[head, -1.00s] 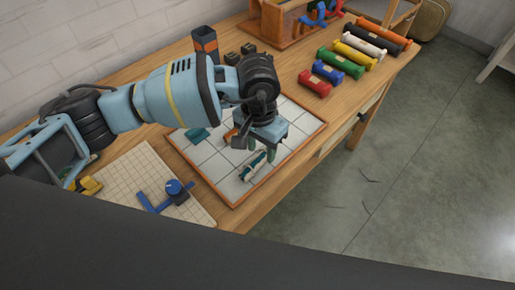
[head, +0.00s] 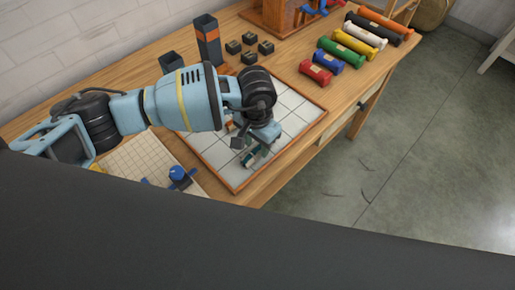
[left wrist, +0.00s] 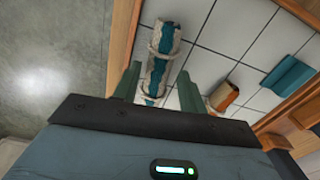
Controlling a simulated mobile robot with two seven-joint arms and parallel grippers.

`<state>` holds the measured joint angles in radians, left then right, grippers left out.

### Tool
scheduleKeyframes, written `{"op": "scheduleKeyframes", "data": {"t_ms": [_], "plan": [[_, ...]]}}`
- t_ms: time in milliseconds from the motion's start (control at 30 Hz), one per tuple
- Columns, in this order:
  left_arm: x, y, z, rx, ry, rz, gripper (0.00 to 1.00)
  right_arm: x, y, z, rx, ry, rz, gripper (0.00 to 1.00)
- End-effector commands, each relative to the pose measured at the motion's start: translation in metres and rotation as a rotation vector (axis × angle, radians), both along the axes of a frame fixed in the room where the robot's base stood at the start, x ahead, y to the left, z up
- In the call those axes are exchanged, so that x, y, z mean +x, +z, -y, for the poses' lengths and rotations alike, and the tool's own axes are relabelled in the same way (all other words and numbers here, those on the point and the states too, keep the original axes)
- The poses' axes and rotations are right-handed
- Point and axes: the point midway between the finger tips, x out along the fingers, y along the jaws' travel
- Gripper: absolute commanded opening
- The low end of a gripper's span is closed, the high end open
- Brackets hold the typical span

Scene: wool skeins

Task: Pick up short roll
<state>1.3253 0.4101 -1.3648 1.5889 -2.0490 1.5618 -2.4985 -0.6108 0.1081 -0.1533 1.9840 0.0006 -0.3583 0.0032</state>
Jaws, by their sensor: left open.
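A teal roll with cream bands (left wrist: 158,62) lies on a white tiled tray. In the head view this roll (head: 254,158) is partly hidden by my left gripper. My left gripper (left wrist: 158,88) is open, its two fingers either side of the roll's near end in the left wrist view; I cannot tell whether they touch it. In the head view the left gripper (head: 246,150) is low over the tray. A short orange roll (left wrist: 224,95) lies right of the fingers, with a flat teal piece (left wrist: 287,76) beyond it. My right gripper is not in view.
The tray has a raised wooden rim (head: 290,142). Red (head: 315,72), blue (head: 328,61) and other coloured rolls line the table's far right. Dark small blocks (head: 249,57) and a tall dark holder (head: 207,42) stand behind. A gridded mat (head: 140,158) lies left.

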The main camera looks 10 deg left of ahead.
Motion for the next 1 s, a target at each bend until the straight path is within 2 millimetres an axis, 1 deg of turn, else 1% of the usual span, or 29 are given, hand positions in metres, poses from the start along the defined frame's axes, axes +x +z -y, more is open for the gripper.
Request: {"op": "scheduleKeyframes", "data": {"t_ms": [33, 133, 400, 467, 667, 1000], "plan": [[0.0, -0.006, 0.001, 0.0, 0.001, -0.001, 0.42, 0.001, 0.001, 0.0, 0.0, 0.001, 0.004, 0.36], [0.0, -0.014, 0.001, -0.001, -0.001, 0.0, 0.42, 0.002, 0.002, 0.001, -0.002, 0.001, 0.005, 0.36], [0.0, -0.017, 0.001, -0.001, -0.001, 0.0, 0.42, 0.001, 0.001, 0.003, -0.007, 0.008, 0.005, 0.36], [0.0, -0.017, 0.001, -0.001, -0.001, 0.0, 0.35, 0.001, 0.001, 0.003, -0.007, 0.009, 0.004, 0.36], [0.0, -0.017, 0.001, -0.001, -0.001, 0.0, 0.09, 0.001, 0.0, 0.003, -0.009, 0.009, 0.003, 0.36], [0.001, -0.014, 0.001, -0.002, -0.001, 0.001, 0.08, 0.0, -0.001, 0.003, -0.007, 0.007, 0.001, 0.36]]}}
